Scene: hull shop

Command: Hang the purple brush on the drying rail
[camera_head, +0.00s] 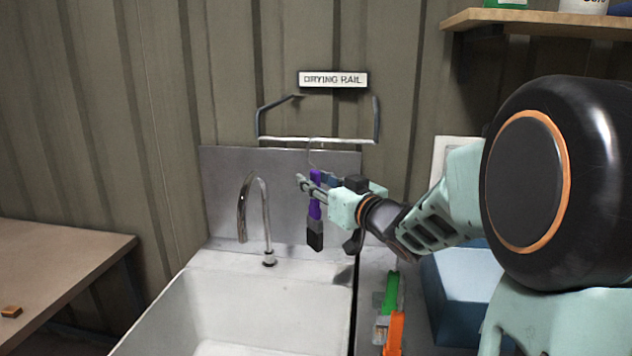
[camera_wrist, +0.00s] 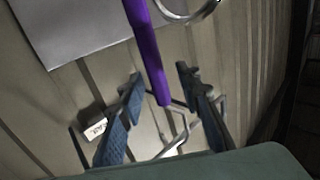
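The purple brush (camera_head: 315,205) is upright in front of the sink's back panel, dark bristle end down, with a thin wire hook at its top. The drying rail (camera_head: 340,141) is on the wall under its sign. The hook's top overlaps the rail's bar; I cannot tell whether it bears on it. My gripper (camera_head: 306,184) is at the upper handle. In the wrist view the purple handle (camera_wrist: 148,50) passes between my gripper's fingers (camera_wrist: 160,78), with a visible gap on the right side, so the fingers look open around it. The rail (camera_wrist: 178,145) lies beyond the fingers.
A tap (camera_head: 243,205) stands left of the brush, over the white sink (camera_head: 170,315). Green (camera_head: 391,290) and orange (camera_head: 395,335) handled items lie right of the sink, beside a blue bin (camera_head: 465,270). A shelf (camera_head: 540,20) juts out at upper right.

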